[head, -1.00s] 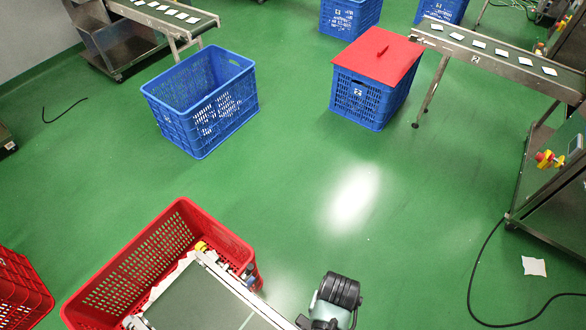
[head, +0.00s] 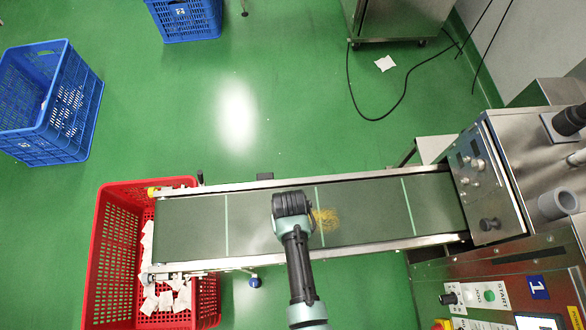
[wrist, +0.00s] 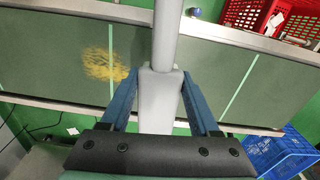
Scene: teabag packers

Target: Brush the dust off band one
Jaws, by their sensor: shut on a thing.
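Band one (head: 375,208) is a dark green belt with pale cross lines, joined to the machine marked 1 (head: 537,287). A yellow dust patch (head: 328,219) lies on it near the middle cross line, and also shows left of the fingers in the wrist view (wrist: 103,66). My gripper (head: 292,204) is over the belt, just left of the dust. In the wrist view its blue fingers (wrist: 160,100) are shut on a grey handle (wrist: 160,88), apparently the brush's. Its bristles are out of sight, so I cannot tell whether they touch the belt.
A red crate (head: 112,235) with white teabags stands under the belt's left end. Blue crates (head: 45,125) (head: 185,22) stand beyond it. Metal rails (head: 350,178) edge the belt. A black cable (head: 398,108) and a white scrap (head: 385,63) lie on the open green floor.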

